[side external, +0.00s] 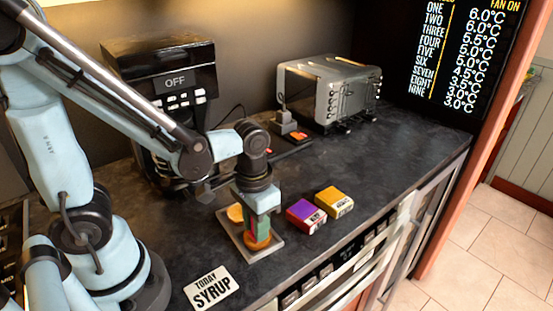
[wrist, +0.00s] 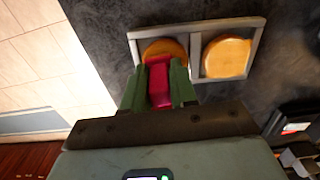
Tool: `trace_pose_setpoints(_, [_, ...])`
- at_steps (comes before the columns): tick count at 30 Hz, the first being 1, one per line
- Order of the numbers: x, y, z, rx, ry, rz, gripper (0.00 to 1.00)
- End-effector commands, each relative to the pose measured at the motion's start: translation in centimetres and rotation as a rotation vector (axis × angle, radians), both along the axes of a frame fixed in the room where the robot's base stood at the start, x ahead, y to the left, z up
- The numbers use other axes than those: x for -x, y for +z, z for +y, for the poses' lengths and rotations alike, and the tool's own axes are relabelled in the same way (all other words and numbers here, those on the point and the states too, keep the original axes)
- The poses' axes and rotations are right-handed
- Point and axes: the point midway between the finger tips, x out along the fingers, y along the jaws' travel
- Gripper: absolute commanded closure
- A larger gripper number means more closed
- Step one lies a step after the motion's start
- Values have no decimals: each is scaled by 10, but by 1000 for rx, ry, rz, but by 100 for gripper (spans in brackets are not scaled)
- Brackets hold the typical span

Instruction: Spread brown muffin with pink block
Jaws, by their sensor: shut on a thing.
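My gripper (side external: 258,226) has green fingers and is shut on a pink block (wrist: 159,84), seen between the fingers in the wrist view. It points down over the front part of a grey tray (side external: 279,241) on the counter. The browner muffin (side external: 259,242), round and flat, lies in that part, right under the fingers. In the wrist view the block's far end overlaps this muffin (wrist: 165,47); I cannot tell if they touch. A lighter, yellow-orange muffin (side external: 235,213) lies in the tray's other compartment, clear of the gripper. The block is mostly hidden by the fingers in the side view.
A purple box (side external: 305,215) and a yellow box (side external: 334,202) stand right of the tray. A syrup sign (side external: 212,289) lies near the counter's front edge. A black machine (side external: 160,75) and a silver toaster (side external: 330,92) stand behind. The counter's right side is clear.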

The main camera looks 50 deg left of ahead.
Motion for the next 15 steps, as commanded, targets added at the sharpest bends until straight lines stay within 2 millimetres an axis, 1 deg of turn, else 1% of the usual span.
trace_pose_setpoints(1, [-1,-4,2,-1,3,0,100])
trace_pose_setpoints(2, [-1,2,6,-1,5,-1,100])
trace_pose_setpoints(3, [-1,2,10,-1,6,0,100])
trace_pose_setpoints(5, [-1,0,16,-1,6,0,100])
trace_pose_setpoints(6, [-1,-3,8,0,-2,0,100])
trace_pose_setpoints(7, [-1,1,5,0,-4,-1,100])
trace_pose_setpoints(9, [0,0,-2,0,-4,0,100])
trace_pose_setpoints(10, [0,-3,1,-1,1,0,100])
trace_pose_setpoints(12, [-1,2,9,-1,6,0,100])
trace_pose_setpoints(14, [-1,-1,15,-1,6,0,100])
trace_pose_setpoints(15, [-1,-1,10,0,-1,0,100])
